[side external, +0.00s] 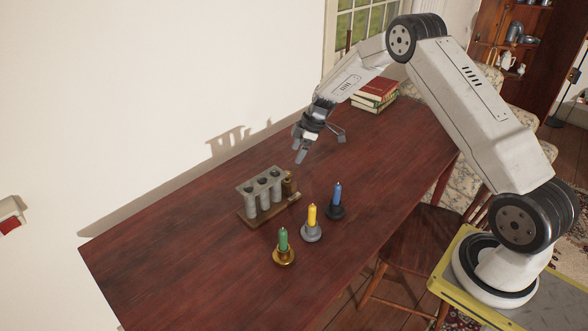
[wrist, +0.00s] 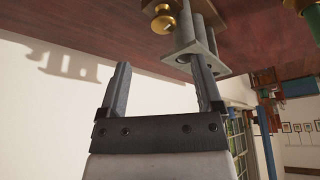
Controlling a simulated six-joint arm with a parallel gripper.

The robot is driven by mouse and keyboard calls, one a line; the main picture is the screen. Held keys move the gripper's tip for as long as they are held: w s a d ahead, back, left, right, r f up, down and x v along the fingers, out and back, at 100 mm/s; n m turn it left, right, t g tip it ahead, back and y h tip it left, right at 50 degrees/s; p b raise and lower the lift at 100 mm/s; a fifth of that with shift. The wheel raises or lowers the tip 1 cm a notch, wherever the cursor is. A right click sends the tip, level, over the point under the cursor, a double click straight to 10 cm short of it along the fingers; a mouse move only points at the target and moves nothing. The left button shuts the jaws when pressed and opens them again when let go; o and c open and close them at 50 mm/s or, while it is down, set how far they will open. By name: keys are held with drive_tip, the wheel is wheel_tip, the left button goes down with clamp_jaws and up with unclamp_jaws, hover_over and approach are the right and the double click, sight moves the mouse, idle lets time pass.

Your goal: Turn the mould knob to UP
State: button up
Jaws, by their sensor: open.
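The mould (side external: 262,188) is a grey rack of upright tubes on a wooden base, standing on the dark red table. A brass knob (side external: 289,184) is at its right end. In the wrist view the mould (wrist: 205,45) shows at the top, with the round brass knob (wrist: 163,20) beside its tubes. No UP marking is readable, and I cannot tell which way the knob points. My gripper (side external: 320,147) is open and empty, above the table and to the upper right of the mould, apart from it. Its two fingers (wrist: 160,65) are spread in the wrist view.
Green (side external: 283,240), yellow (side external: 312,215) and blue (side external: 337,196) candles stand in holders in front and to the right of the mould. Books (side external: 374,94) are stacked at the table's far end. A white wall runs behind the table. The table's left part is clear.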

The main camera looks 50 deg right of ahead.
sight(288, 172)
drive_tip(key=shift+s+d+r, duration=0.1)
drive_tip(key=shift+s+r, duration=0.05)
drive_tip(key=shift+r, duration=0.2)
drive_tip(key=a+n+g+h, duration=0.1)
drive_tip(key=n, duration=0.1)
drive_tip(key=w+a+n+g+h, duration=0.1)
drive_tip(key=n, duration=0.1)
drive_tip(key=w+a+n+g+h, duration=0.1)
drive_tip(key=shift+w+r+n, duration=0.1)
drive_tip(key=shift+r+n, duration=0.05)
drive_tip(key=shift+n, duration=0.25)
idle(0.4)
drive_tip(key=shift+f, duration=3.95)
